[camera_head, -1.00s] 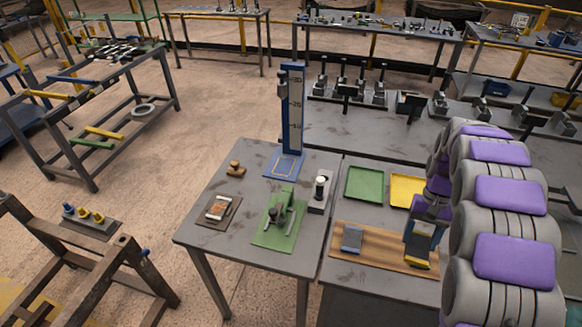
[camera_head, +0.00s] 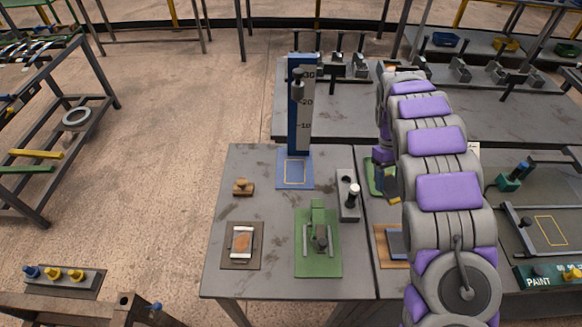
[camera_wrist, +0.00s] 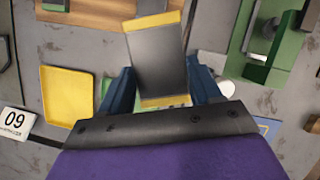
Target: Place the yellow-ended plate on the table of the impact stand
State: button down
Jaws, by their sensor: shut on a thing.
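The yellow-ended plate (camera_wrist: 157,60) is grey with a yellow band at each end. My gripper (camera_wrist: 160,88) is shut on it, with a blue finger on each side. In the head view the plate (camera_head: 392,184) shows only partly beside my arm, in front of the green tray. The impact stand (camera_head: 301,105) is a tall blue column with a scale and a raised dark weight. Its table (camera_head: 284,183) is a flat blue base with a yellow outline, and nothing lies on it. My gripper is to the right of this table, apart from it.
A green fixture (camera_head: 332,268), a grey block with a white-topped post (camera_head: 344,198), a wooden stamp (camera_head: 243,187) and a framed pad (camera_head: 242,243) surround the stand's table. A wooden board (camera_head: 385,260) holds a blue-grey plate. A yellow tray (camera_wrist: 68,95) lies left in the wrist view.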

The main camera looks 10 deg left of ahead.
jog(key=w+a+n+t+h+p, duration=0.25)
jog(key=w+a+n, duration=0.3)
jog(key=n, duration=0.35)
jog(key=n+t+y+p, duration=0.3)
jog(key=n+t+y, duration=0.3)
jog(key=n, duration=1.7)
send_over(294, 172)
jog(key=s, duration=0.1)
notch_tip(294, 172, down, 5)
jog(key=shift+g, duration=0.25)
notch_tip(294, 172, down, 5)
jog(key=shift+s+f+b, duration=0.15)
jog(key=shift+f+b, duration=0.05)
jog(key=shift+b, duration=0.35)
jog(key=shift+d+f, duration=0.2)
jog(key=shift+f, duration=0.25)
notch_tip(294, 172, down, 3)
jog(key=shift+d+f+b, duration=0.1)
jog(key=shift+d+b, duration=0.05)
jog(key=shift+b, duration=0.5)
